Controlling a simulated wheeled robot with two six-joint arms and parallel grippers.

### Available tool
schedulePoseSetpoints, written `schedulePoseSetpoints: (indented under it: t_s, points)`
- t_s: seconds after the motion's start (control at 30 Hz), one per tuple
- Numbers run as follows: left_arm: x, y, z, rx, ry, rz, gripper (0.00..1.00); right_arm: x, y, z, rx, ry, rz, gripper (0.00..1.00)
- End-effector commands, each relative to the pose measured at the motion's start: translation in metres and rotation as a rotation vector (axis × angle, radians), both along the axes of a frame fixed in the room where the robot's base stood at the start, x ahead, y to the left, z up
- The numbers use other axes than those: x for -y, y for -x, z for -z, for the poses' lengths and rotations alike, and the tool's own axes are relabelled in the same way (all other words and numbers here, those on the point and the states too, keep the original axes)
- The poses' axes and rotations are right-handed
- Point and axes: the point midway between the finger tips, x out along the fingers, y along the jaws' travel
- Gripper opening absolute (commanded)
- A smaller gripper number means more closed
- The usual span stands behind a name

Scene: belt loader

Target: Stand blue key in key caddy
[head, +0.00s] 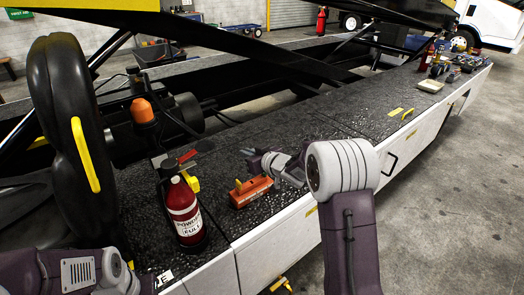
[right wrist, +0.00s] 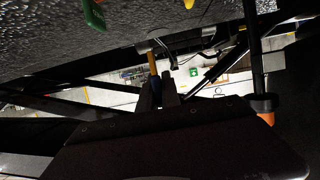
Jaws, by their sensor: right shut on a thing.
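The key caddy (head: 256,194) is a small orange-red block on the black speckled deck, with a yellow piece standing at its left end. My right gripper (head: 248,153) is just behind and above the caddy, pointing left. In the right wrist view its fingers (right wrist: 160,92) are shut on a slim piece, taken as the blue key (right wrist: 154,66), with a yellowish shaft and a dark bluish part near the jaws. The key is too small to make out in the head view. My left arm shows at the lower left; its gripper is out of view.
A red fire extinguisher (head: 185,212) stands left of the caddy. A black wheel-like part and an orange-capped post (head: 143,112) are farther left. A green piece (right wrist: 93,14) shows in the right wrist view. The deck (head: 330,115) right of the gripper is largely clear.

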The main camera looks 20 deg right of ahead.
Motion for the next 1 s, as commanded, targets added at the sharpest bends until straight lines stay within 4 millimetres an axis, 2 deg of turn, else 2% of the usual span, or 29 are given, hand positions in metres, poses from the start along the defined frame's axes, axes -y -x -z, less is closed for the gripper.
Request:
schedulePoseSetpoints:
  t_s: [0.1, 0.53, 1.0]
  points:
    - [0.000, 0.000, 0.000, 0.000, 0.000, 0.000, 0.36, -0.003, -0.005, 0.009, 0.001, 0.000, -0.010, 0.00]
    - [0.000, 0.000, -0.005, 0.000, 0.000, 0.000, 0.36, -0.003, -0.005, 0.007, 0.003, 0.000, -0.009, 0.00]
    - [0.000, 0.000, 0.038, 0.000, 0.000, 0.000, 0.36, -0.003, -0.005, 0.061, 0.002, 0.002, -0.009, 0.00]
